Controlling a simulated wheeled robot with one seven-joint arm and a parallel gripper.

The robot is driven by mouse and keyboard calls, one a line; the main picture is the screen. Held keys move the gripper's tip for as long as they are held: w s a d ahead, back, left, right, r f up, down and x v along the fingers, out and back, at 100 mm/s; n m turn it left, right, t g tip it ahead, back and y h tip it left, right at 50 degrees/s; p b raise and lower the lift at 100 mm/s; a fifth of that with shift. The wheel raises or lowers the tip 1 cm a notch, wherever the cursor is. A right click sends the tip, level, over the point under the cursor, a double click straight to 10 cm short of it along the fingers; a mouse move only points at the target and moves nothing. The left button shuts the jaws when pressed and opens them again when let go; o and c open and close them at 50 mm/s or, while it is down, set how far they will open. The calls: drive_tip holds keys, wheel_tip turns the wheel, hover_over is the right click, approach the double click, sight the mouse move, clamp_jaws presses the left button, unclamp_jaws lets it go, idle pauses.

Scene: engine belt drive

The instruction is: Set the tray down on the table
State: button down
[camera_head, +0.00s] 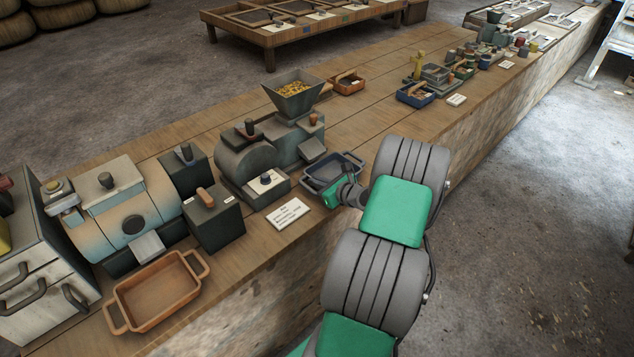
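A dark blue tray (346,160) is right of the grey machine with the hopper, near the table's front edge. My gripper (333,190) reaches in from the right and is at the tray's near side. The fingers are small and partly hidden by my wrist, so I cannot tell whether they are closed on the tray's edge. I also cannot tell whether the tray touches the table or hangs just above it. The wooden table (390,60) runs from the lower left to the upper right.
An orange tray (155,292) stands at front left, beside a teal-and-rust machine (130,215). The hopper machine (270,150) is close on the left of the blue tray. A white label card (288,213) lies in front. Smaller trays (347,83) (416,96) are further back, with clear tabletop between.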

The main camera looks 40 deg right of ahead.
drive_tip(key=shift+f, duration=0.15)
drive_tip(key=c, duration=1.7)
unclamp_jaws()
